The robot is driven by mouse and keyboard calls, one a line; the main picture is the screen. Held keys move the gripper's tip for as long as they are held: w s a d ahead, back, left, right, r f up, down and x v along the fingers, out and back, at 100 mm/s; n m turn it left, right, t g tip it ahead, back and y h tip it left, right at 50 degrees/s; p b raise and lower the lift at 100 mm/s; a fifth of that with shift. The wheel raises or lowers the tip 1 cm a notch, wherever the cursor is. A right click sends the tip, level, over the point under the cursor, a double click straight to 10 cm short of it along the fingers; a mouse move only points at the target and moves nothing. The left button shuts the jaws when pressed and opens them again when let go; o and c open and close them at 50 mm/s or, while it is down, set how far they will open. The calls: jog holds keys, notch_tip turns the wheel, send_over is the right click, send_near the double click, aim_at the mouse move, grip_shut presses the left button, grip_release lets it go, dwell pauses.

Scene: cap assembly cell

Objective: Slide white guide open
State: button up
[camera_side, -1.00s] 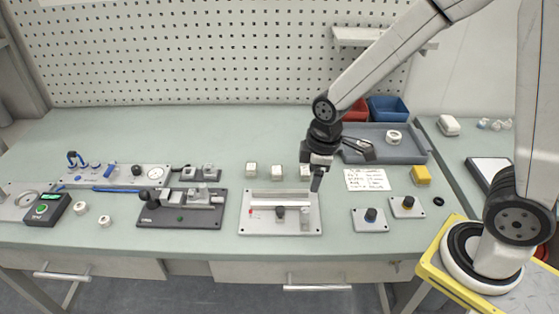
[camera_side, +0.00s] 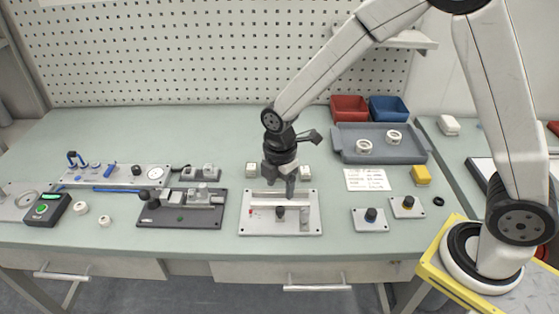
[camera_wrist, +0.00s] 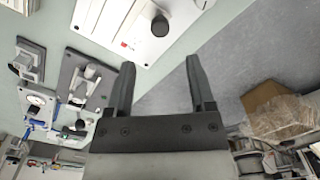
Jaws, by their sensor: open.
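The white guide fixture (camera_side: 256,226) is a pale plate at the front middle of the bench in the side view. It carries a long light rail, a black knob (camera_side: 280,213), a small red mark on the left and a block on the right. The wrist view shows part of the plate (camera_wrist: 125,42) and the black knob (camera_wrist: 160,27) at the top. My gripper (camera_side: 280,190) points down above the rear part of the fixture and hides some of the rail. Its two dark fingers (camera_wrist: 160,64) are apart with nothing between them. I cannot tell whether they touch the rail.
A dark fixture (camera_side: 150,218) stands to the left. Small white blocks (camera_side: 252,170) sit behind the guide. Two small knob plates (camera_side: 368,226) lie to the right, near a paper note (camera_side: 367,180). A grey tray (camera_side: 420,156) with white rings is behind.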

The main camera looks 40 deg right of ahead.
aim_at(280, 209)
jog(key=shift+f, duration=3.75)
grip_shut()
